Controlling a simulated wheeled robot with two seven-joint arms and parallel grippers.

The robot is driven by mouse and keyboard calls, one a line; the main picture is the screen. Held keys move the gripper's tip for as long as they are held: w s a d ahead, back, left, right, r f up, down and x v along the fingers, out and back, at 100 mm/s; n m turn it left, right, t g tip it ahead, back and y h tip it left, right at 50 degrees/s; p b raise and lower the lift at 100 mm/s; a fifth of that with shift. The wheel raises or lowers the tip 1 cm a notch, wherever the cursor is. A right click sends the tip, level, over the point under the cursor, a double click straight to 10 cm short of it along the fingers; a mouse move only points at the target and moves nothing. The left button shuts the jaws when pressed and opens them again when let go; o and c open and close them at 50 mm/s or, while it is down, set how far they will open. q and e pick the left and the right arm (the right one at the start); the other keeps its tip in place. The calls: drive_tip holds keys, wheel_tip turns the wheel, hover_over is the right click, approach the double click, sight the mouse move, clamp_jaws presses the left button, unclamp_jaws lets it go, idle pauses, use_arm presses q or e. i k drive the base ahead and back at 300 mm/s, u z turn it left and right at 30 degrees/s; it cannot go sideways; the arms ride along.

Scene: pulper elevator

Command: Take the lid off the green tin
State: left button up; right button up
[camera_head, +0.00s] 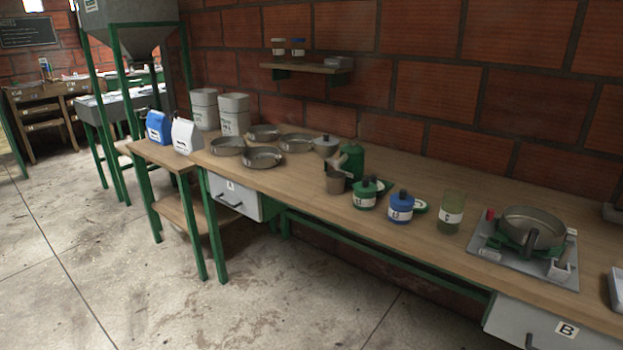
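The green tin (363,199) stands upright on the long wooden bench, near its front edge in the middle of the view. It has a pale label on its front. Its lid (366,184), with a dark knob, appears to sit on top of the tin. Neither of my grippers is in view, so nothing shows of whether they are open or hold anything.
A brown cup (336,181) and dark green pot (352,160) stand left. Right are a greenish jar (451,212) and a scale (490,240) bearing a pan.

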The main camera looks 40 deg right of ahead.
sight(365, 186)
drive_tip(key=i, duration=1.2)
drive_tip(key=z, duration=0.55)
